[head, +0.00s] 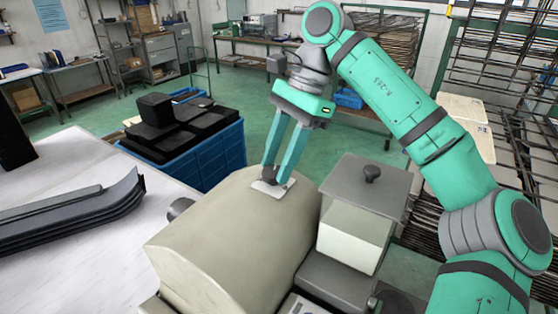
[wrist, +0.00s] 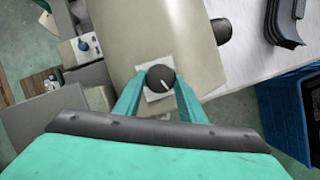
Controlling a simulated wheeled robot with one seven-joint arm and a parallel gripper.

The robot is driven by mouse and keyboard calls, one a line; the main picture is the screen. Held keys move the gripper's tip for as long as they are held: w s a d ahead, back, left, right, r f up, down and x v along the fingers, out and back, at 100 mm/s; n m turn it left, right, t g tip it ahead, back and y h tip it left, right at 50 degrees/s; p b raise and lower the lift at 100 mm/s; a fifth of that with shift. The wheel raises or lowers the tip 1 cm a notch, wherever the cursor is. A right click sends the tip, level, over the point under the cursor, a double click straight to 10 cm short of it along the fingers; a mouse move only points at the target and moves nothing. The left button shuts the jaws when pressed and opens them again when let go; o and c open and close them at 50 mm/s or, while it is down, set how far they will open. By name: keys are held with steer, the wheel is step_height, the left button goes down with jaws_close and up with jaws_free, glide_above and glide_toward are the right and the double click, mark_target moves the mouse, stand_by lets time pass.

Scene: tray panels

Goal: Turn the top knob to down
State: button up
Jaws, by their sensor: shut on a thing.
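The top knob (wrist: 160,78) is dark and round with a white pointer line, set on a pale square plate (wrist: 152,96). In the wrist view its line points toward the lower right. In the head view the plate (head: 266,190) lies on top of the rounded beige housing (head: 215,235), and the fingers partly hide the knob. My gripper (head: 278,182) reaches down onto it. In the wrist view my gripper (wrist: 159,84) has one teal finger on each side of the knob and is shut on it.
A grey lid with a dark round handle (head: 372,173) sits on a pale box right of the housing. A dark knob (head: 180,208) sticks out at the housing's left. Dark curved strips (head: 75,215) lie on the white table. A blue crate (head: 215,155) stands behind.

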steer(key=n+h, duration=0.1)
steer(key=n, duration=0.1)
steer(key=n+g, duration=0.1)
steer(key=n, duration=0.2)
steer(key=shift+w+a+n+g+h, duration=0.2)
steer(key=shift+n+g+h, duration=0.1)
steer(key=shift+h, duration=0.1)
steer(key=n, duration=0.1)
steer(key=n+h, duration=0.1)
steer(key=n, duration=0.3)
steer(key=shift+a+g+h, duration=0.25)
steer(key=shift+g+h, duration=0.15)
steer(key=shift+n, duration=0.4)
steer(key=shift+f, duration=0.1)
steer(key=o, duration=1)
steer(key=shift+o, duration=0.2)
steer(key=shift+m, duration=0.3)
